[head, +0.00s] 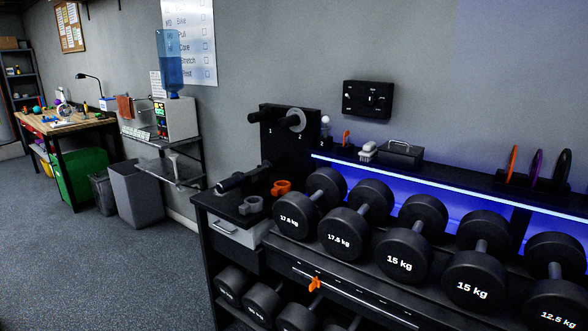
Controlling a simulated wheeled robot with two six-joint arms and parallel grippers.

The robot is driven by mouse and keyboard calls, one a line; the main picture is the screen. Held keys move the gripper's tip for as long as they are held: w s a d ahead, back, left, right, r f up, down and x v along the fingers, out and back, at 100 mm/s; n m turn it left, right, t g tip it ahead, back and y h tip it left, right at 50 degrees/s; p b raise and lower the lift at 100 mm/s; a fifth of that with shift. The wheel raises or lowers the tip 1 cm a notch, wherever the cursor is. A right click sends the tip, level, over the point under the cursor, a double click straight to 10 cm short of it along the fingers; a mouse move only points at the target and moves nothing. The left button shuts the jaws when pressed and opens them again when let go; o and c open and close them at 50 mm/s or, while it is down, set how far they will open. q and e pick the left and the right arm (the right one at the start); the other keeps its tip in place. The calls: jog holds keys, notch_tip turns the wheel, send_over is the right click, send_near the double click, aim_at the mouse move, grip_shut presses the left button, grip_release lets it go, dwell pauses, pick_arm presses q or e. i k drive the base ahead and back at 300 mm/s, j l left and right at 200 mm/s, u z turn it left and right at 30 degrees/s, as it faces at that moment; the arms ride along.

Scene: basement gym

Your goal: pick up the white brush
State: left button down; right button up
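A small white object with a darker lower part, which looks like the white brush (367,150), lies on the narrow black ledge behind the dumbbells. It is just left of a black open-top caddy with a handle (401,153). It is small in the head view, so its bristles cannot be made out. Neither of my grippers shows in the head view.
Large dumbbells (403,253) fill the rack in front of the ledge. Grey (251,205) and orange (281,187) collars sit at the rack's left end. Upright discs (537,167) stand at the ledge's right. Open floor (110,270) lies left of the rack.

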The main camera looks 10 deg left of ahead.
aim_at(369, 152)
jog(key=i+j, duration=0.2)
jog(key=j, duration=0.15)
jog(key=i+j, duration=0.2)
jog(key=j, duration=0.15)
jog(key=i+j, duration=0.25)
jog(key=i+j+z, duration=0.1)
jog(key=j, duration=0.35)
jog(key=i, duration=0.1)
